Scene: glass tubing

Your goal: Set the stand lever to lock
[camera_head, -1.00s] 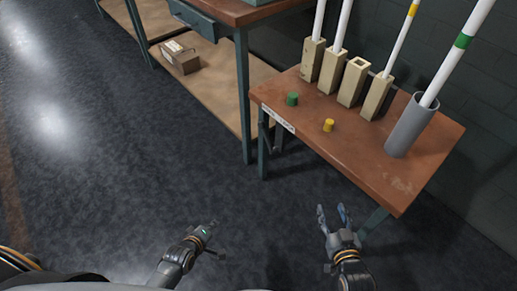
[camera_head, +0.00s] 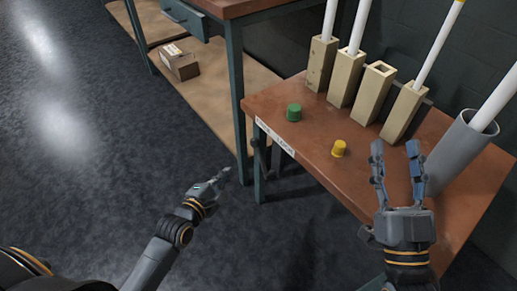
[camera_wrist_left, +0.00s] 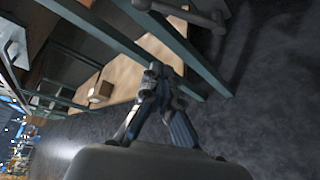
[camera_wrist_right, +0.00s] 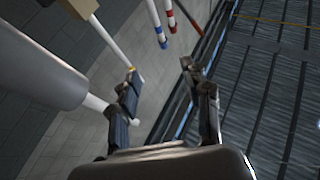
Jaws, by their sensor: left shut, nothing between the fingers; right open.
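The small wooden-topped stand (camera_head: 310,135) has a white label strip (camera_head: 275,138) on its left edge. A dark lever-like part (camera_head: 261,152) hangs just below that edge; its markings are not readable. A grey bar with a rounded end, perhaps the same part, shows at the top of the left wrist view (camera_wrist_left: 185,12). My left gripper (camera_head: 222,175) is shut and empty, left of the stand and apart from the lever-like part. My right gripper (camera_head: 396,148) is open and empty, appearing in front of the stand's right part; its fingers overlap the grey tube in view.
Several beige square holders (camera_head: 345,80) stand on the stand, some with white tubes. A green cap (camera_head: 294,112) and a yellow cap (camera_head: 339,148) lie in front. A grey cylinder (camera_head: 458,152) holds a tube at right. A larger workbench (camera_head: 235,90) stands behind left. The floor at left is clear.

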